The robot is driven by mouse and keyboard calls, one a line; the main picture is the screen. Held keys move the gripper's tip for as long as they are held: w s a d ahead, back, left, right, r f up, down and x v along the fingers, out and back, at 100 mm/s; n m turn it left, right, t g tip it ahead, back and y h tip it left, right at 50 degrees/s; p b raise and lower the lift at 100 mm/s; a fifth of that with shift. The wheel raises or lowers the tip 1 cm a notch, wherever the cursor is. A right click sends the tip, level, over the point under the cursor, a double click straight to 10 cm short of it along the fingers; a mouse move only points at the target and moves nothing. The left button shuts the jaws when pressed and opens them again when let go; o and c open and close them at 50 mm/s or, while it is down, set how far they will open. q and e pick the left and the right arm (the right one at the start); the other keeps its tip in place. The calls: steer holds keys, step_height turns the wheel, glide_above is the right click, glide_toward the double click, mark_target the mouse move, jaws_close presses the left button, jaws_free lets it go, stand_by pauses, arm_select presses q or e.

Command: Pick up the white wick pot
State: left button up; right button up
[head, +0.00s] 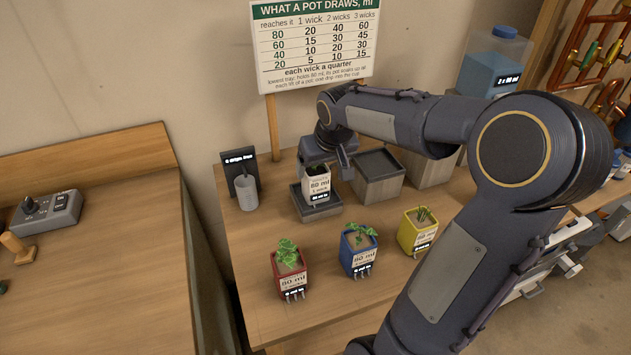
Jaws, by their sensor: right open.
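The white wick pot (318,185) stands upright in a dark tray (325,210) toward the back of the wooden table. Its label reads 80 ml, and its top is partly hidden by my gripper. My right gripper (329,165) is open and points down at the pot's top, with a finger beside its right side. I cannot tell whether the fingers touch the pot. My left gripper is not in view.
Red (290,275), blue (359,253) and yellow (418,231) pots with plants stand along the front. A grey cup (246,193) is left of the tray. A sign (315,45) rises behind.

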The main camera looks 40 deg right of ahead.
steer(key=shift+w+d+f, duration=0.2)
steer(key=shift+w+f, duration=0.1)
steer(key=shift+w, duration=0.2)
steer(key=shift+w+f, duration=0.25)
steer(key=shift+f, duration=0.05)
steer(key=x, duration=0.7)
steer(key=shift+p, duration=0.4)
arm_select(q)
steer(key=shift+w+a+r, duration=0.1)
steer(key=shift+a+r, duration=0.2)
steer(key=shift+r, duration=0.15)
arm_select(e)
steer(key=shift+c, duration=0.3)
steer(key=c, duration=1.2)
steer(key=shift+c, duration=0.2)
steer(key=shift+r, duration=0.1)
